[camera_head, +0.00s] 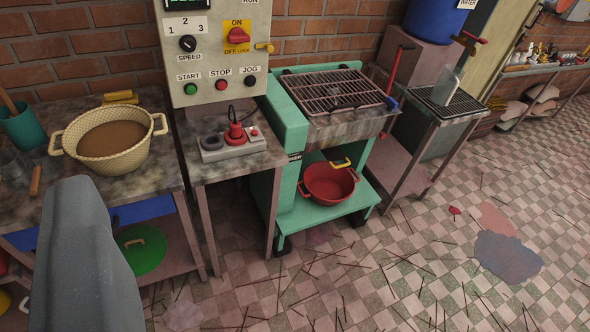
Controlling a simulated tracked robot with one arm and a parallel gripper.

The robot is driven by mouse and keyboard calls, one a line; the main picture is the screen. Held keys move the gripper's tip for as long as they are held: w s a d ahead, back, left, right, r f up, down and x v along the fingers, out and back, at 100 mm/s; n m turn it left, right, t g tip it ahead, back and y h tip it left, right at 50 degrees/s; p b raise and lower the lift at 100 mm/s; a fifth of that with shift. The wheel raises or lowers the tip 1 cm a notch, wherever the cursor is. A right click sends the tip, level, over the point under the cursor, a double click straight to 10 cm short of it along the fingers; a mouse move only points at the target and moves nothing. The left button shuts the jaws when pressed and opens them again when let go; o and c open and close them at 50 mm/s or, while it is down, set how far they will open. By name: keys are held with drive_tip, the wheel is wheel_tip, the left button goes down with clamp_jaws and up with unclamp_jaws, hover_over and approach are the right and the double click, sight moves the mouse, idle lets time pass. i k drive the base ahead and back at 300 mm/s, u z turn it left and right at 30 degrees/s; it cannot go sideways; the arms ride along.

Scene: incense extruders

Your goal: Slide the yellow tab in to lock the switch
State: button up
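The yellow tab (264,47) sticks out at the right of the switch on the upright control panel (215,65), at the top middle-left of the view. The red switch (237,35) sits on a yellow plate marked "ON" above and "OFF LOCK" below. The tab is just right of this plate and a little below the knob. A smooth grey part of mine, seemingly my gripper (84,245), rises at the lower left, well apart from the panel, below and left of it. Its fingertips cannot be made out, so its opening is unclear.
Below the panel, a power strip with a red plug (235,133) sits on a small table. A woven basin (110,140) stands on the left table. A teal machine with a wire rack (328,92) stands to the right. The tiled floor (430,265) in front is open, strewn with sticks.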

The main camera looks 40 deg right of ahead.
sight(268, 47)
drive_tip(key=k, duration=0.75)
drive_tip(key=z, duration=0.8)
drive_tip(key=i, duration=1)
drive_tip(key=u, duration=0.05)
